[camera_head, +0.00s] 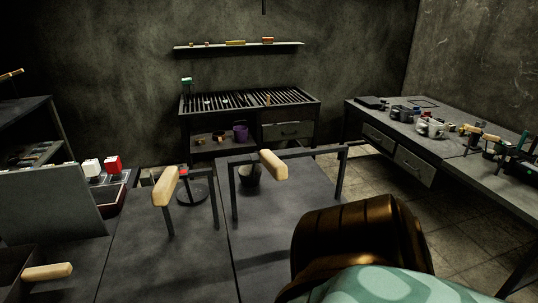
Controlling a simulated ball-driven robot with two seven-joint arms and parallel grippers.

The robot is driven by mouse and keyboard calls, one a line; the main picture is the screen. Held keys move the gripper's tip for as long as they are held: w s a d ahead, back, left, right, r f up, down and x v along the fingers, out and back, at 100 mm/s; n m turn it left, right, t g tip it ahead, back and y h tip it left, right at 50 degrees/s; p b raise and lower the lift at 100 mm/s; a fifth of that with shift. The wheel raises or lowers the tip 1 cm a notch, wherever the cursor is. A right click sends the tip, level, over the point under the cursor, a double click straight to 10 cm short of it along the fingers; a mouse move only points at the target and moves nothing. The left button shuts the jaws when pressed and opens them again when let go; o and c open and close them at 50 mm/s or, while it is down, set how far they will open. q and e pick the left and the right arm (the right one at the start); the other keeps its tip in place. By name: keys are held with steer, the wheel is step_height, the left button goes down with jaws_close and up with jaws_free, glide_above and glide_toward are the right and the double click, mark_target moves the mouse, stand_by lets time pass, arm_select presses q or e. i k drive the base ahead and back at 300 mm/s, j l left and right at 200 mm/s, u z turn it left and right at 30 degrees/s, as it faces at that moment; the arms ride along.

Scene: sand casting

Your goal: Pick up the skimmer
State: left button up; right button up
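I cannot tell for certain which thing is the skimmer. Several tools with pale wooden handles are near me. One wooden handle (166,187) stands tilted at the left-centre of the near bench, on a dark metal part. A second wooden handle (273,165) is at the bar of a dark metal frame, beside a dark pot (249,178). A third wooden handle (47,271) lies across a dark box at the lower left. A bronze and teal part at the lower right looks like my own arm. Neither gripper shows, and no tool is seen held.
A dark metal frame (235,188) rises from the near bench (280,245). A grey panel (50,203) stands at the left. Behind are a slatted table (250,99) and a wall shelf (238,46). A cluttered workbench (395,152) runs along the right. Floor (380,180) shows between.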

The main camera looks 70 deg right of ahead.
mark_target(160, 194)
steer(key=l+z, duration=0.2)
steer(key=z, duration=1.25)
steer(key=k+l+u, duration=0.1)
steer(key=l+u, duration=0.45)
steer(key=k+j, duration=0.05)
steer(key=j, duration=0.05)
